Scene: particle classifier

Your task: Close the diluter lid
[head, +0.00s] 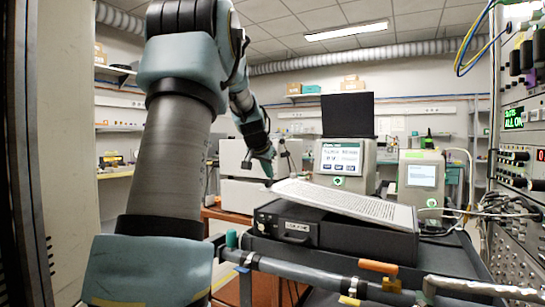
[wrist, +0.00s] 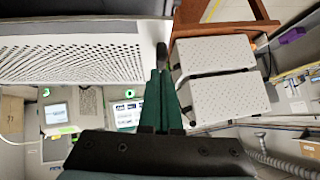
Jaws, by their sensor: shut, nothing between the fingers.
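The diluter is a low black box (head: 298,227) on a dark cart in the head view. Its white perforated lid (head: 345,201) is partly open, raised at its left end and sloping down to the right. In the wrist view the lid (wrist: 70,58) fills the upper left. My gripper (head: 270,172) is shut and empty at the lid's raised left end. In the wrist view its fingertips (wrist: 161,55) are beside the lid's right edge; I cannot tell whether they touch it.
A grey instrument with a lit screen (head: 341,158) and a smaller one (head: 421,174) stand behind the diluter. White boxes (head: 237,185) are on a brown table at left. A rack of controls (head: 518,150) borders the right, and a rail (head: 330,276) crosses the front.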

